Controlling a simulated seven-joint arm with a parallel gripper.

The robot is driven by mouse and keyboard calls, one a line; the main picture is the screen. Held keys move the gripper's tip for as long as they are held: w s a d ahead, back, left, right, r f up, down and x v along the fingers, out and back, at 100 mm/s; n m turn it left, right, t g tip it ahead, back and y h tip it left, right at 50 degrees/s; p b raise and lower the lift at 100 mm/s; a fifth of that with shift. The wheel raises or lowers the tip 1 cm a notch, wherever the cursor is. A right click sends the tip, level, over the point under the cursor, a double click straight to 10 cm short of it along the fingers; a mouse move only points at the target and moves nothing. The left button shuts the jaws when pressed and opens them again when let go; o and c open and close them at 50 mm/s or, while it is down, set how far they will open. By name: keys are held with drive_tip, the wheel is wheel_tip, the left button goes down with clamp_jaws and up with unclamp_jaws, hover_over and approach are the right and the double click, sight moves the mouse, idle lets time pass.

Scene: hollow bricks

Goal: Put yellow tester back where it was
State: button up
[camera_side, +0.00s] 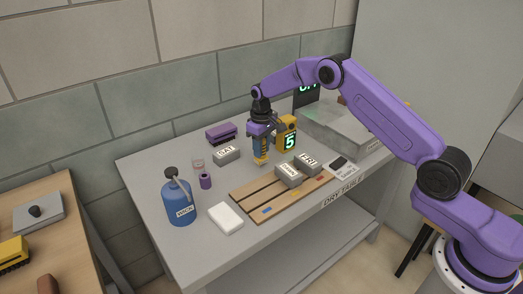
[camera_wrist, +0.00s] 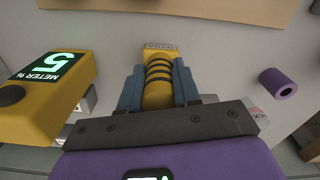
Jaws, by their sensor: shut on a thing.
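The yellow tester (camera_side: 261,160) is held upright in my gripper (camera_side: 260,148), tip down, over the grey table behind the wooden pallet (camera_side: 243,200). In the wrist view the tester (camera_wrist: 158,85) shows black bands and a label at its end, with the blue fingers of my gripper (camera_wrist: 158,92) closed on both sides. I cannot tell whether its tip touches the table. A yellow meter (camera_side: 288,136) with a green "5" stands just right of the gripper; it also shows at the left of the wrist view (camera_wrist: 45,95).
Bricks marked SAT (camera_side: 227,155) and FRI (camera_side: 308,164) are near, with another brick (camera_side: 289,175) on the pallet. A blue bottle (camera_side: 180,203), purple cylinder (camera_side: 205,181), white block (camera_side: 226,218) and purple object (camera_side: 221,133) stand left. A grey tray (camera_side: 340,130) is at right.

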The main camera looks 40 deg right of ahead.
drive_tip(key=shift+f, duration=0.6)
drive_tip(key=o, duration=0.9)
drive_tip(key=shift+f, duration=0.15)
drive_tip(key=shift+o, duration=0.2)
